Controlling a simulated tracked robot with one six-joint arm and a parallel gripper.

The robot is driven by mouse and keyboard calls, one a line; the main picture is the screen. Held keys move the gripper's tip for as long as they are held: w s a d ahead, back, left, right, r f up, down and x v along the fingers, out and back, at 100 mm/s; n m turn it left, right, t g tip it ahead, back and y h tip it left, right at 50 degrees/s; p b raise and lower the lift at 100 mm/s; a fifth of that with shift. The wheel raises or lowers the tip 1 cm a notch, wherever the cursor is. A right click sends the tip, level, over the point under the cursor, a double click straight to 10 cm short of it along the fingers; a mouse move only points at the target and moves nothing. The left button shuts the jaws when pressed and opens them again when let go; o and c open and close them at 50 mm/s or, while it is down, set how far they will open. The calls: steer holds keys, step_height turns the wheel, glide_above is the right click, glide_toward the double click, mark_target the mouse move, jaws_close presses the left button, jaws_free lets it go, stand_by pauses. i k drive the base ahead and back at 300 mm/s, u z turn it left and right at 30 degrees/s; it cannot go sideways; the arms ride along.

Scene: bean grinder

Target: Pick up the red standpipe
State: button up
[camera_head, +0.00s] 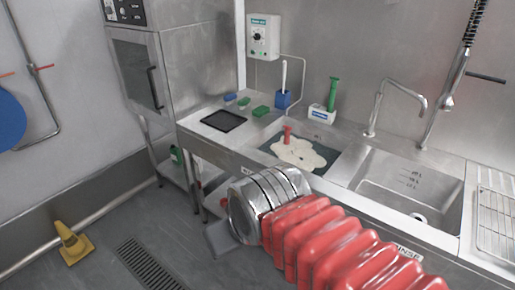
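The red standpipe (287,134) stands upright in the left sink basin (268,144). Its top shows above pale foam (299,153) on dark water, and its lower part is hidden. My arm, with red ribbed segments and steel rings, reaches in from the bottom right, in front of the sink front. A flat grey part (219,240) shows past the rings, low over the floor and well apart from the standpipe. It may belong to my gripper, but fingers cannot be made out.
The right basin (405,187) is empty, with a faucet (380,110) between the basins and a hanging spray hose (465,55). A black tray (222,120), green and blue blocks and brush holders stand on the counter. A yellow cone (73,243) stands on the floor at left.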

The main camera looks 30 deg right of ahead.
mark_target(288, 129)
steer(key=i, duration=1.8)
steer(key=z, duration=0.55)
